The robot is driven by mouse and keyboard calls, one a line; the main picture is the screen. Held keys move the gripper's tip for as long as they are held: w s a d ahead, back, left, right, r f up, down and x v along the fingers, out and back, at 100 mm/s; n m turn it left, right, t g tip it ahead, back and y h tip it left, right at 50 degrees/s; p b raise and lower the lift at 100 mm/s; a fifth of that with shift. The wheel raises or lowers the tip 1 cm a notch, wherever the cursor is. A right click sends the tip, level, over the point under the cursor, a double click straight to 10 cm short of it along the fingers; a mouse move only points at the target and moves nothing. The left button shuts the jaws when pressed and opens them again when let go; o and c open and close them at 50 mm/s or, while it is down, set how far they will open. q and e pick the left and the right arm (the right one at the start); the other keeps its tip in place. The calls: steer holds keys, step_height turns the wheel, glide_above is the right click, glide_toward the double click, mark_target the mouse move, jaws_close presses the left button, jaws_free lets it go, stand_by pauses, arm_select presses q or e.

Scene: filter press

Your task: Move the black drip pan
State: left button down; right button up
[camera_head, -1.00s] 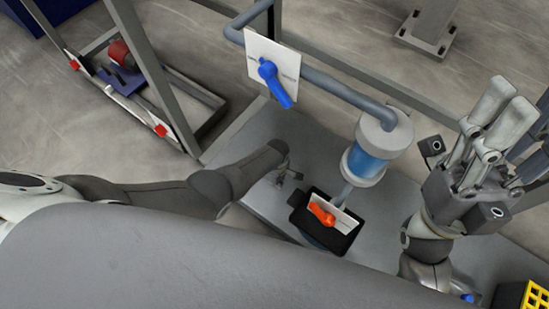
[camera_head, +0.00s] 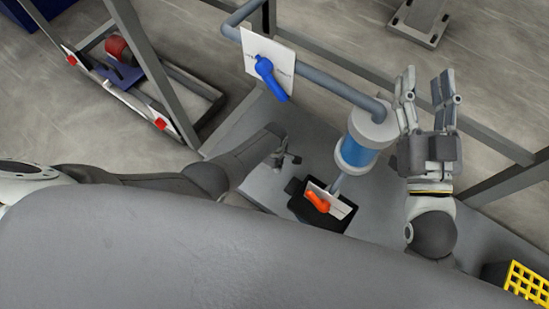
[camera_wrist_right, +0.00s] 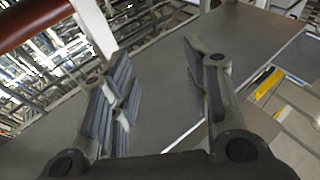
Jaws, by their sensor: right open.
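The black drip pan (camera_head: 303,209) sits low on the grey platform, below the blue and grey cylinder. An orange valve handle (camera_head: 317,202) on a white plate (camera_head: 340,207) partly covers it from above. My right gripper (camera_head: 427,92) is open and empty, to the right of the cylinder and up and right of the pan; its spread fingers also show in the right wrist view (camera_wrist_right: 160,70). My left gripper (camera_head: 287,157) is small and partly hidden at the end of its arm, just above and left of the pan; its jaws are unclear.
The blue and grey cylinder (camera_head: 358,150) hangs from a grey pipe (camera_head: 330,83) between the pan and my right gripper. A blue valve handle (camera_head: 270,78) on a white plate is up and left. A yellow grid (camera_head: 527,281) is at lower right. Frame bars run behind.

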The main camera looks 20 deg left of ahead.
arm_select(q)
steer(key=shift+r+p, duration=1.5)
steer(key=shift+r, duration=0.65)
arm_select(e)
steer(key=s+d+f+g+h, duration=0.1)
steer(key=f+g, duration=0.3)
steer(key=f, duration=0.3)
steer(key=s+d+f+g+h, duration=0.1)
steer(key=s+d+f+g, duration=0.1)
steer(key=f+g, duration=0.2)
steer(key=shift+f+g+h, duration=0.4)
steer(key=shift+f, duration=1.25)
